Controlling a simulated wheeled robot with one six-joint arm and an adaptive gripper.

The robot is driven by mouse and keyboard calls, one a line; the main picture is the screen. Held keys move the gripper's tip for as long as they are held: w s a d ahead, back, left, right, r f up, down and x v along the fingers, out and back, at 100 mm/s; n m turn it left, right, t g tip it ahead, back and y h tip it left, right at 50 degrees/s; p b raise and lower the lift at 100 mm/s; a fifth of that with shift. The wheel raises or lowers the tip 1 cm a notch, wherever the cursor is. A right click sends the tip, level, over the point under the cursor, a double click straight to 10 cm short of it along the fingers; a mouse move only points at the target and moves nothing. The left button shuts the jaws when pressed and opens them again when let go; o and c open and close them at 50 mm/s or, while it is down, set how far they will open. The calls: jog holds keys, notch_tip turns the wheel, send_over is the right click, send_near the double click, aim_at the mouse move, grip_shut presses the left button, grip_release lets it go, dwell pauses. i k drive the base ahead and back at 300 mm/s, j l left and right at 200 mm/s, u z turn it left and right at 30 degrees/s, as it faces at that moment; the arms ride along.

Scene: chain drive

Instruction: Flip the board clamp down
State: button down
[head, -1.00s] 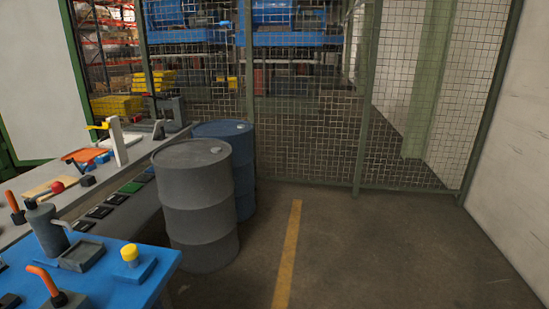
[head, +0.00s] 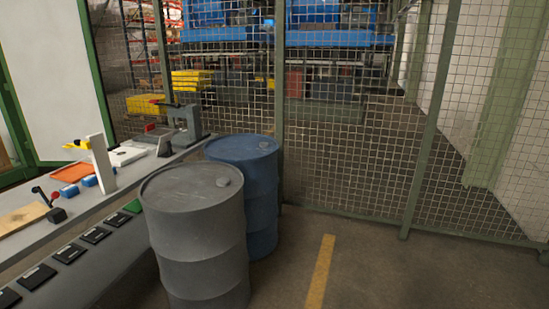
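A pale wooden board (head: 22,219) lies on the grey bench at the left edge. At its right end stands a small dark clamp-like fitting (head: 56,214), with a thin dark lever and a red knob (head: 36,189). The lever slants up to the left and looks raised, but it is too small to be sure. I cannot tell whether this fitting touches the board. My gripper is not in view.
A grey drum (head: 195,235) and a blue drum (head: 258,190) stand against the right of the bench (head: 100,200). An upright white plate (head: 102,163) and an orange tray (head: 72,172) are on it. Mesh fence (head: 350,150) closes the back. Floor (head: 400,270) at right is clear.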

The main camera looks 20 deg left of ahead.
aim_at(55, 194)
jog(key=i+u, duration=0.15)
jog(key=i, duration=0.6)
jog(key=i+l+u, duration=0.2)
jog(key=i, duration=0.55)
jog(key=i+u, duration=0.3)
jog(key=u, duration=0.15)
jog(key=i+u, duration=0.25)
jog(key=u, duration=0.2)
jog(key=i+l+u, duration=0.2)
jog(key=u, duration=0.2)
jog(key=i+l+u, duration=0.3)
jog(key=u, duration=0.15)
jog(key=i+l+u, duration=0.3)
jog(key=u, duration=0.15)
jog(key=i+l+u, duration=0.3)
jog(key=l+u, duration=0.15)
